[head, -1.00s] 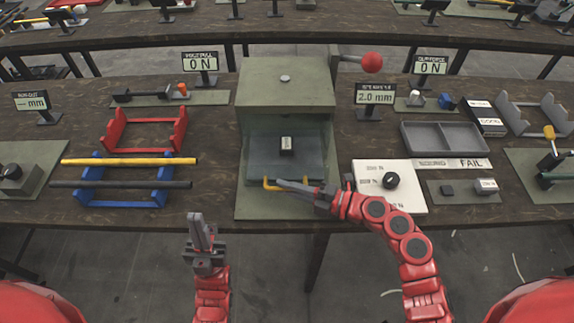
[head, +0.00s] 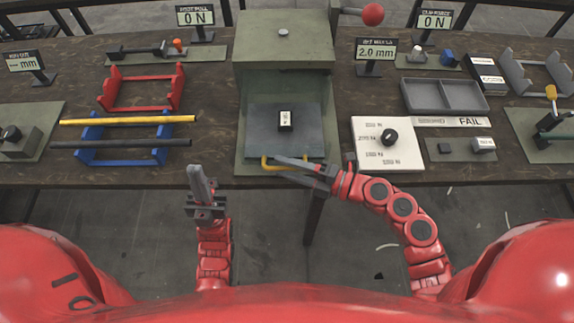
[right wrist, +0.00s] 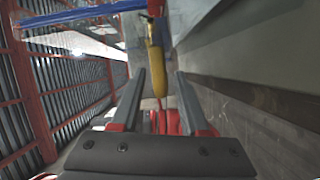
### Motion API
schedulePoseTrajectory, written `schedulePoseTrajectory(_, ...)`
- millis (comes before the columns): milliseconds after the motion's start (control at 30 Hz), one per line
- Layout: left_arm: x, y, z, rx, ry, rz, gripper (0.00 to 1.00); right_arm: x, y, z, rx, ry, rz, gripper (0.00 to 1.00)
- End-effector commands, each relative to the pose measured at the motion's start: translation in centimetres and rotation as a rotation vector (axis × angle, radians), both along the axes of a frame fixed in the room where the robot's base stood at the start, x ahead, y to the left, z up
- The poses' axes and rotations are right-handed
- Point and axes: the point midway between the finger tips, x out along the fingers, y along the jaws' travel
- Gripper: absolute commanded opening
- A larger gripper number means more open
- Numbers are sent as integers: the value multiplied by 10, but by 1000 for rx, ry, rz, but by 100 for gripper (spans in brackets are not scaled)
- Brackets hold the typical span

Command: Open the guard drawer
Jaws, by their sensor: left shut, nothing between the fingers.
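The guard drawer (head: 264,143) is a dark plate at the front of the green press, drawn partly out toward me. A small dark block with a white label (head: 285,120) sits on it. Its yellow handle (head: 264,162) is at the drawer's front and also shows in the right wrist view (right wrist: 158,80). My right gripper (head: 282,166) is at the handle, its fingers apart, with the handle between them and gaps visible beside it in the wrist view. My left gripper (head: 196,168) is shut and empty, pointing up in front of the table edge, left of the drawer.
The green press (head: 283,48) has a lever with a red knob (head: 373,14). A white dial panel (head: 370,155) stands close right of the handle. Blue (head: 165,154) and red (head: 178,85) racks are at left; a grey tray (head: 444,110) is at right.

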Motion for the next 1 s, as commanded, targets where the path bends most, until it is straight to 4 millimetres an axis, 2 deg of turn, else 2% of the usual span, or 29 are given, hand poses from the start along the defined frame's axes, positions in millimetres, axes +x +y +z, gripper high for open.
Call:
schedulePoseTrajectory(333,0,0,0,0,0,0,0,0,0,0,1,0,0,45)
schedulePoseTrajectory(467,0,0,-1,0,0,0,0,-2,-6,0,1,1,-2,45)
schedulePoseTrajectory(667,0,0,-6,0,0,0,0,-12,-37,1,-1,1,-8,45)
schedulePoseTrajectory(1000,0,0,-16,0,0,0,0,-44,-115,9,-2,-2,-9,45)
